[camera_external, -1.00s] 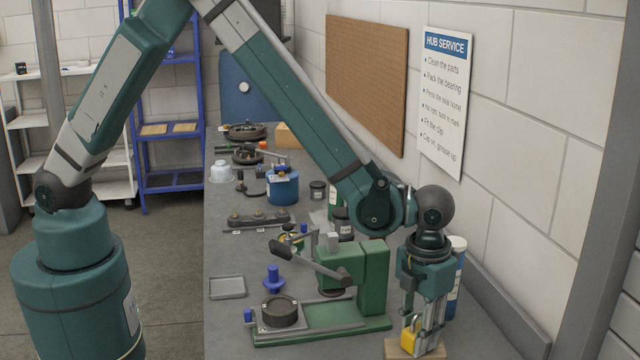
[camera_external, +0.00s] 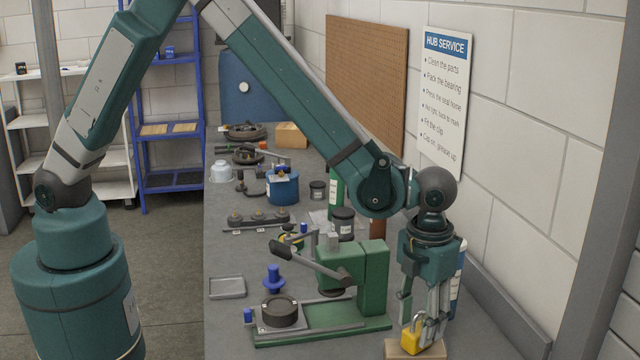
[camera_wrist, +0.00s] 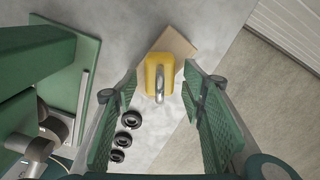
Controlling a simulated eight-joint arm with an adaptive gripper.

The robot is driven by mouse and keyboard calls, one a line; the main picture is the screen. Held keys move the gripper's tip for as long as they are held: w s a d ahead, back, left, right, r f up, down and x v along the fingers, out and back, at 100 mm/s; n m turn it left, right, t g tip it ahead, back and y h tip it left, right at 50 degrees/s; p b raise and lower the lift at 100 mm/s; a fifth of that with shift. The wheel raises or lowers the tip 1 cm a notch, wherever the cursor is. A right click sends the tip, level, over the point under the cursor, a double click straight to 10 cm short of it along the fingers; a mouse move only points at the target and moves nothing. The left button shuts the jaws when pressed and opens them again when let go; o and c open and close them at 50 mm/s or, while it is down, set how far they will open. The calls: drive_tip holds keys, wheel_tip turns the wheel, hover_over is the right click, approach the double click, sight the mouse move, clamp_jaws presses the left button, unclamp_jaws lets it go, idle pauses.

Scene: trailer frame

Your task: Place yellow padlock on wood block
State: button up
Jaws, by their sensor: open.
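The yellow padlock (camera_external: 411,341) stands upright on the wood block (camera_external: 430,351) at the bench's near right, its metal shackle up. My gripper (camera_external: 424,318) is above it, pointing down, with the fingers around or just above the shackle; the exact height is hard to tell. In the wrist view the padlock (camera_wrist: 154,72) shows between the spread fingers of my gripper (camera_wrist: 165,88), with clear gaps on both sides. The wood block (camera_wrist: 181,45) shows partly beneath it. My gripper is open and empty.
A green press (camera_external: 366,285) with a long lever stands left of my gripper. A white-and-blue container (camera_external: 459,275) is close behind the gripper, near the wall. A grey tray (camera_external: 227,288) and a blue part (camera_external: 273,279) lie farther left.

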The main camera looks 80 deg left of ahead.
drive_tip(key=shift+r, duration=4.35)
drive_tip(key=shift+s+a+r, duration=0.1)
drive_tip(key=shift+a+r, duration=0.15)
drive_tip(key=shift+r, duration=0.05)
drive_tip(key=s+a+r+n+t, duration=0.2)
drive_tip(key=s+a+r+n, duration=0.55)
drive_tip(key=a+r, duration=0.2)
drive_tip(key=s+a+r+n+t, duration=0.1)
drive_tip(key=s+a+r+n, duration=0.5)
drive_tip(key=a+r+n, duration=0.3)
drive_tip(key=s+a+n+t, duration=0.2)
drive_tip(key=s+a+n, duration=0.5)
drive_tip(key=s, duration=0.3)
drive_tip(key=s+a+r+n+t, duration=0.1)
drive_tip(key=s+a+n+t, duration=0.1)
drive_tip(key=s+a+n, duration=0.5)
drive_tip(key=s+n, duration=0.1)
drive_tip(key=s, duration=0.2)
drive_tip(key=shift+s, duration=0.15)
